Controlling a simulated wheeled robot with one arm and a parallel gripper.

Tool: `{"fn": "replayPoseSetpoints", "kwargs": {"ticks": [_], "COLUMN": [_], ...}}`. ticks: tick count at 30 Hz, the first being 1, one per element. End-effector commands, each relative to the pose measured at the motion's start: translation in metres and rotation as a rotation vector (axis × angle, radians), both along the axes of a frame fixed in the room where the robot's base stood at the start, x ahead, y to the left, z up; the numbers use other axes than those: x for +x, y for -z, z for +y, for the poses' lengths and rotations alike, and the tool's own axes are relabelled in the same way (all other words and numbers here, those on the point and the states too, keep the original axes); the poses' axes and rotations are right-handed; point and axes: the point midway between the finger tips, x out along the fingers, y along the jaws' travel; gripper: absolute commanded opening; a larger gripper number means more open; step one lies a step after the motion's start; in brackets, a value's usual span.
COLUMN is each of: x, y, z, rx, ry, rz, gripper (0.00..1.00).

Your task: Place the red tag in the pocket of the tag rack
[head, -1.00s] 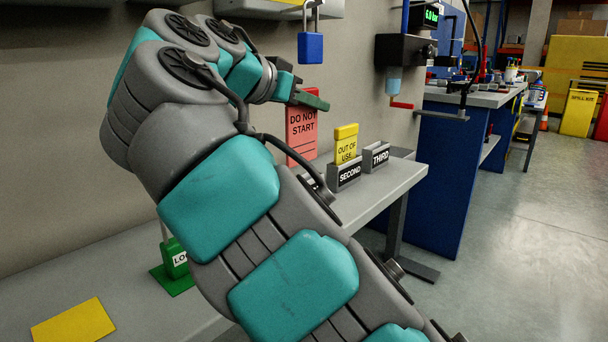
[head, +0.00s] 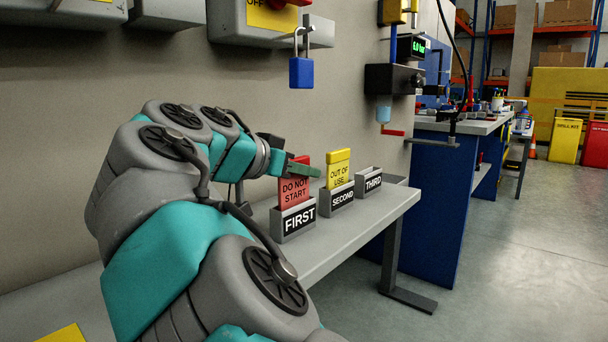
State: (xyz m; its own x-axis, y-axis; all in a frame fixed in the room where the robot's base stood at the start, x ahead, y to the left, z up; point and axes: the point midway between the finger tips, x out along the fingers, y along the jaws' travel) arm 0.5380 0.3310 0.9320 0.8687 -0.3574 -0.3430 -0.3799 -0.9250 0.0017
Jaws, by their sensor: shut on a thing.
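The red tag (head: 294,192), lettered DO NOT START, stands upright at the pocket marked FIRST (head: 277,224) of the tag rack. Its lower part is hidden behind the pocket's front wall, so it appears to be inside. My gripper (head: 303,168) is shut on the red tag's top edge, and the green fingers cover part of it. To the right, a yellow tag (head: 339,168), lettered OUT OF USE, stands in the pocket marked SECOND (head: 334,208). The pocket marked THIRD (head: 366,192) shows no tag.
The rack stands on a grey bench (head: 375,220) along the wall. A blue padlock (head: 301,72) hangs from a grey box above my gripper. My arm covers the bench's left side.

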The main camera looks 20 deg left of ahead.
Motion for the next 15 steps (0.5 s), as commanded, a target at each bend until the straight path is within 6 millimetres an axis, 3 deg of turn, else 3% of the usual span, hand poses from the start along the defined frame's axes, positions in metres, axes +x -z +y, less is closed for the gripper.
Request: {"fn": "replayPoseSetpoints", "kwargs": {"ticks": [14,15], "x": [-0.0004,-0.0004], "y": [0.0082,0.0065], "z": [-0.0006,-0.0006], "rx": [0.001,0.0], "ry": [0.002,0.001], "rz": [-0.002,-0.001], "gripper": [0.0,0.21]}}
